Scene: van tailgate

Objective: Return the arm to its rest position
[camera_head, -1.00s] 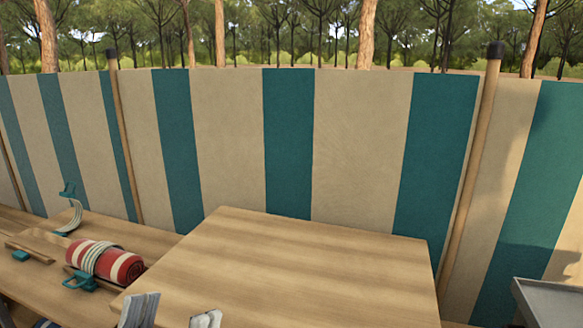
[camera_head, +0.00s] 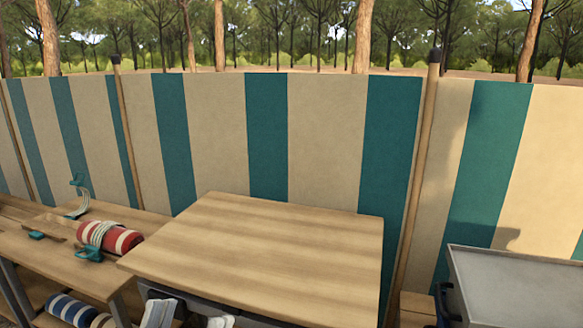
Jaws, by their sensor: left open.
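My left gripper (camera_head: 188,317) shows at the bottom edge, left of centre. Its two grey fingertips stand apart and nothing shows between them, so it is open. It is in front of the near side of the wooden table top (camera_head: 262,245), at its left part. I cannot tell its exact distance from the table edge. The rest of my left arm is below the picture. My right gripper is not in view.
The table top is bare. A lower wooden bench (camera_head: 60,259) at left bears a red-and-white striped roll (camera_head: 121,240) with cord and teal hooks. Rolls lie on a shelf below. A grey metal-topped box (camera_head: 515,285) stands at right. A striped windbreak (camera_head: 325,140) closes the back.

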